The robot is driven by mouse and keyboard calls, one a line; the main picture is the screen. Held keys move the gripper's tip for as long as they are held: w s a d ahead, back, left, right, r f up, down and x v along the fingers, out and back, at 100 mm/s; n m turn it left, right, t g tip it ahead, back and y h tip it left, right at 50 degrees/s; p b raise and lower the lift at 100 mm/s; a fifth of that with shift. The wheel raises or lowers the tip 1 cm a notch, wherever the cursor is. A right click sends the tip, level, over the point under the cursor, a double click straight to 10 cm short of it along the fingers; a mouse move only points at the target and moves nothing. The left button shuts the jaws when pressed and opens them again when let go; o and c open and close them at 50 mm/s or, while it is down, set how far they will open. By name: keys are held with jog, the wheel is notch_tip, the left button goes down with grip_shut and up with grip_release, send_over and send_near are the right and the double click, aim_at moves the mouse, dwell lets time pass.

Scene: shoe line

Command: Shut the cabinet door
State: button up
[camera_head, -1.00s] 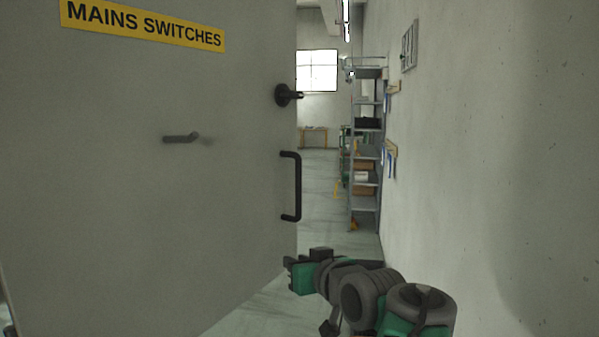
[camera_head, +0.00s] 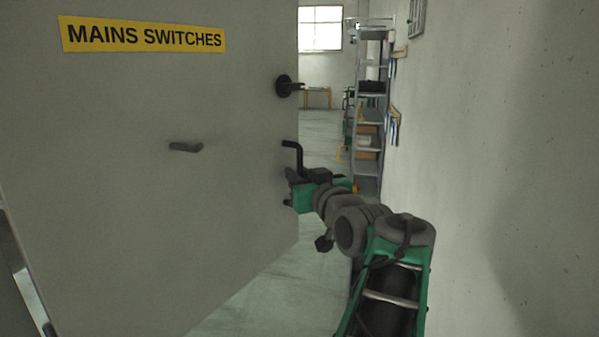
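The grey cabinet door (camera_head: 130,200) fills the left of the view and stands open. It bears a yellow "MAINS SWITCHES" label (camera_head: 143,35). A black pull handle (camera_head: 293,150) is at its right edge; its lower part is hidden behind my gripper. A black round latch knob (camera_head: 288,86) sits above the handle, and a small grey lever (camera_head: 186,147) is at mid door. My gripper (camera_head: 292,188) is at the door's right edge, at the lower part of the pull handle. Its fingers are too small and hidden to tell whether they touch or are open.
A plain wall (camera_head: 480,180) runs close along the right of my arm. A grey shelf rack (camera_head: 370,110) with boxes stands further back against it. The floor (camera_head: 320,130) beyond the door edge is clear. A small table (camera_head: 318,95) is far back.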

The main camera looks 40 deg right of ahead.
grip_shut()
dwell(1.4)
